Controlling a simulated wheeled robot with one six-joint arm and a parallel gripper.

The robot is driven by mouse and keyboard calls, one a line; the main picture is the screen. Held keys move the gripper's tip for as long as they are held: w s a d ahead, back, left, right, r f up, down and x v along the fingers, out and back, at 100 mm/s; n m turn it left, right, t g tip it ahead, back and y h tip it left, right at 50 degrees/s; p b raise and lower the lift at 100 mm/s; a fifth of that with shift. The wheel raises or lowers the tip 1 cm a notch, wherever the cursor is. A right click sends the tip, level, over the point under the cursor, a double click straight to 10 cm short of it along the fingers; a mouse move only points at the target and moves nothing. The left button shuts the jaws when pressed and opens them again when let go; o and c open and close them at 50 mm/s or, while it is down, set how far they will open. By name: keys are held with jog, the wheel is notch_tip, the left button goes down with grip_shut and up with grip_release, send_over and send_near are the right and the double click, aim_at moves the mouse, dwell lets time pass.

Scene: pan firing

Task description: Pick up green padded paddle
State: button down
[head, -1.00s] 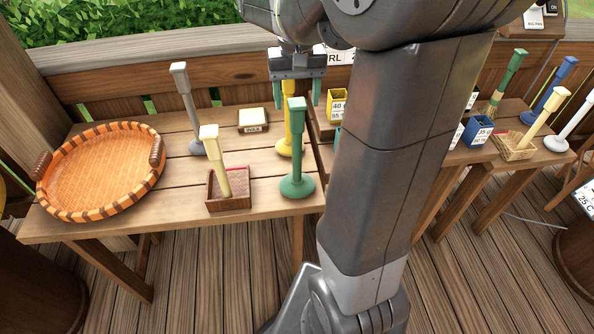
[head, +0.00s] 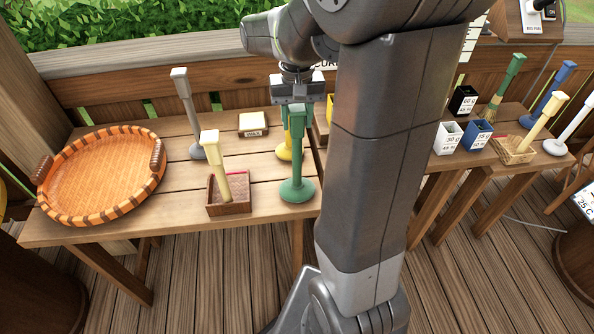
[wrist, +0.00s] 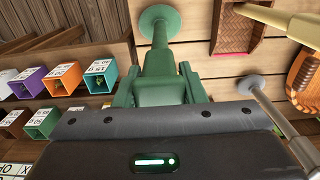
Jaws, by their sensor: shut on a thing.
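The green padded paddle (head: 298,150) stands upright on its round base near the right end of the left table (head: 110,222). My gripper (head: 298,104) is above it, shut on its squared top end. In the wrist view the green paddle (wrist: 160,62) runs between the two green fingers of my gripper (wrist: 159,88), its round base farther off against the wooden table. I see no clear gap under the base. Part of the top end is hidden by my gripper.
A cream paddle (head: 211,150) in a small wooden tray (head: 230,208) stands left of the green paddle. A yellow paddle (head: 283,152) is close behind it. A grey paddle (head: 187,105), a wax block (head: 253,123) and a round orange basket (head: 100,172) are farther left.

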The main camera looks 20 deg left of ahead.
notch_tip(320, 180, up, 10)
jog(key=shift+r, duration=0.1)
dwell(0.4)
jog(key=c, duration=1.7)
grip_release()
grip_shut()
